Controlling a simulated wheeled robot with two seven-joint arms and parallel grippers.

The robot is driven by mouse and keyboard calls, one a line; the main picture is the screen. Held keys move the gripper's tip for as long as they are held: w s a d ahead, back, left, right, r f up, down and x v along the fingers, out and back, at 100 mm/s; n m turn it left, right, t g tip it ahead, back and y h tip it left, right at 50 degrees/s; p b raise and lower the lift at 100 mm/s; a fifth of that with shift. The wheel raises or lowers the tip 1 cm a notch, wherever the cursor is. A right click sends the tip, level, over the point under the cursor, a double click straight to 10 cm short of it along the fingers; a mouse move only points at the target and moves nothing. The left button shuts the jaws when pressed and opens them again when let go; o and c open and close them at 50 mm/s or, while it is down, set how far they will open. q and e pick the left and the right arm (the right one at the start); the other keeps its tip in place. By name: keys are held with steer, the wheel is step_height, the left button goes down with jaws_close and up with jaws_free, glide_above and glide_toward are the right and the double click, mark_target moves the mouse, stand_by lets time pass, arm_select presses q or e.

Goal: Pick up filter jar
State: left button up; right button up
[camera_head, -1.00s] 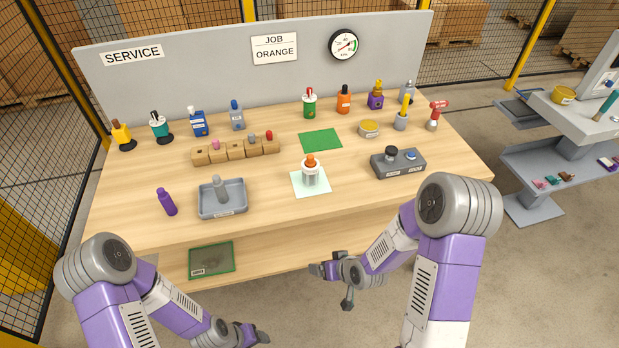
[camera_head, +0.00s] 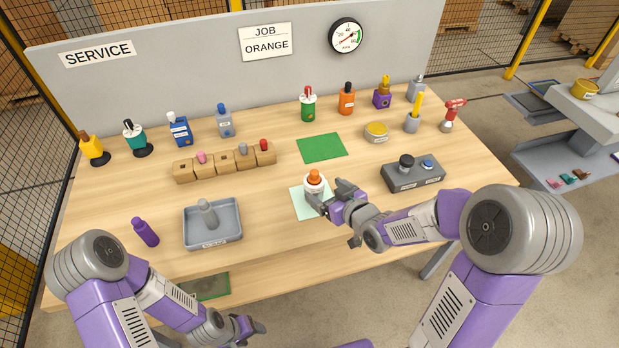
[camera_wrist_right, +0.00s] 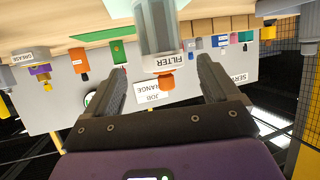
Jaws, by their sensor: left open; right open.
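The filter jar (camera_head: 314,184) has an orange knob, a white lid band and a clear grey body. It stands upright on a pale green mat (camera_head: 301,208) on the workbench. In the right wrist view the jar (camera_wrist_right: 160,32), labelled FILTER, appears upside down between the finger lines. My right gripper (camera_head: 331,198) is open, with its fingers at the jar's right front side. In the wrist view its two fingers (camera_wrist_right: 162,85) stand apart on either side of the jar's orange knob; contact cannot be told. My left gripper (camera_head: 250,328) is open and empty, low in front of the bench.
A wooden block row (camera_head: 226,160) and green mat (camera_head: 322,148) lie behind. Bottles line the back.

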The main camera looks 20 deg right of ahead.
mark_target(314, 185)
steer(key=shift+x, duration=1)
steer(key=b+x, duration=0.1)
steer(key=x, duration=0.3)
steer(key=shift+w+a+f, duration=0.1)
steer(key=shift+a+f, duration=0.15)
steer(key=shift+f, duration=0.05)
steer(key=c, duration=1.1)
